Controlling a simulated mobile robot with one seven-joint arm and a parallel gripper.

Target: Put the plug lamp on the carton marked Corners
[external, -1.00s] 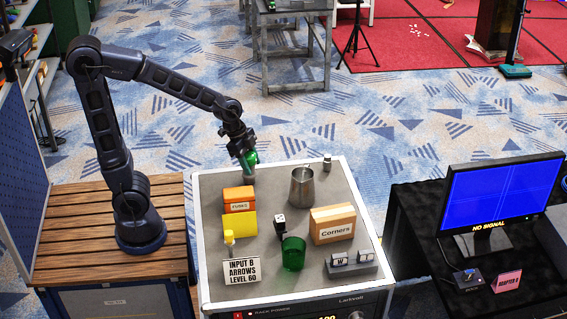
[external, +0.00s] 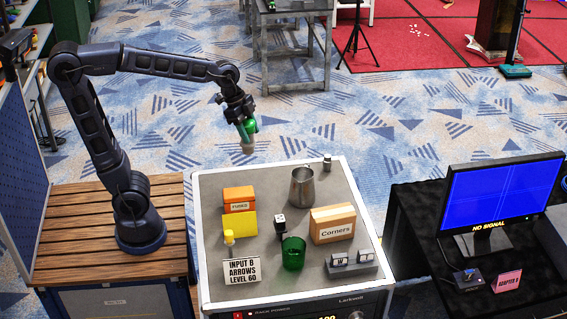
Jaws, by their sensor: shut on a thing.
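The carton marked Corners (external: 333,226) is a brown box with a white label. It stands at the right of the grey-topped cabinet, with nothing seen on top. My gripper (external: 244,119) is shut on a small green thing with a pale lower end, which looks like the plug lamp (external: 247,146). It hangs nearly upright in the air, beyond the cabinet's back edge in the picture and up and left of the carton. The fingers are small and dark here, and partly hide its upper part.
On the cabinet top (external: 213,188) stand a steel cup (external: 303,187), an orange Fuses box (external: 239,199), a green cup (external: 293,253), a black-and-white item (external: 280,226), a yellow item (external: 229,239), a sign (external: 242,270) and a grey block with keys (external: 351,264). A monitor (external: 501,209) stands at right.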

